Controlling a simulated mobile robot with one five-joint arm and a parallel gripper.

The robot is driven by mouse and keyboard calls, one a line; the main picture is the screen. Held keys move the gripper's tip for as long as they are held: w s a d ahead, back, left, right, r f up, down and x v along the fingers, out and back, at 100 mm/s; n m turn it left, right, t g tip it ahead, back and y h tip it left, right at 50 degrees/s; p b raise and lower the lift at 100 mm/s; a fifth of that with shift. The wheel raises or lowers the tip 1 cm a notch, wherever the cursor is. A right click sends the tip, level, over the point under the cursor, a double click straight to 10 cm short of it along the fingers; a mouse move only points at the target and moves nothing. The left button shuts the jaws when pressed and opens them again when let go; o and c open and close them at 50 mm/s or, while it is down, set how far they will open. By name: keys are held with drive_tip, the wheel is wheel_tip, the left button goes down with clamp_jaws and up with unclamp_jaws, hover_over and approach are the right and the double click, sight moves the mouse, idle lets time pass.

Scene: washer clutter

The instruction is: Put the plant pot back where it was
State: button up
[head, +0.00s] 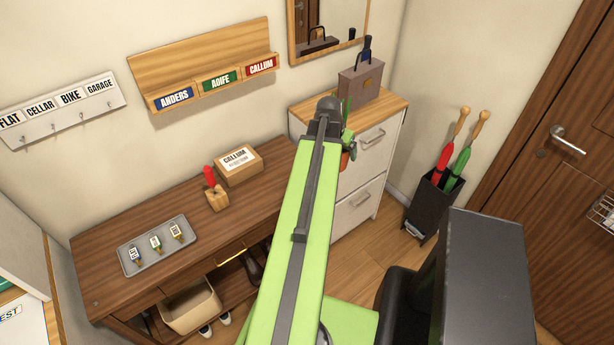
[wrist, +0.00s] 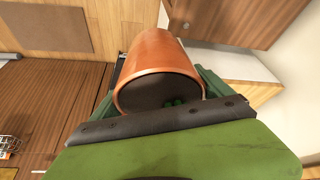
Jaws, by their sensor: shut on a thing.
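The plant pot (wrist: 158,62) is orange terracotta and fills the middle of the wrist view, with a dark inside or underside and small green bits facing me. My gripper (head: 349,139) is shut on it, with green jaws on both sides of the pot in the wrist view. In the head view, a little of the orange pot (head: 345,160) shows in front of the white cabinet (head: 372,150); my arm hides the rest. A green plant part sticks up above it. I cannot tell whether the pot touches anything besides my jaws.
A dark bag-like case (head: 361,84) stands on the cabinet's wooden top (head: 388,103). The brown desk (head: 110,232) carries a grey key tray (head: 140,262), a CALLUM box (head: 240,166) and a red-handled item on a wooden block (head: 217,200). An umbrella stand (head: 430,208) is right of the cabinet.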

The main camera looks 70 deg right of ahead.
drive_tip(key=w+d+f+b, duration=0.1)
drive_tip(key=w+f+b, duration=0.3)
drive_tip(key=w+d+f+b, duration=0.1)
drive_tip(key=w+f+b, duration=0.3)
drive_tip(key=f+b, duration=0.1)
drive_tip(key=w+d+f+b, duration=0.1)
drive_tip(key=w+f+b, duration=0.3)
drive_tip(key=shift+w+d+f, duration=0.15)
drive_tip(key=shift+w+f, duration=0.05)
drive_tip(key=shift+r, duration=0.2)
drive_tip(key=shift+f, duration=0.1)
drive_tip(key=o, duration=1.8)
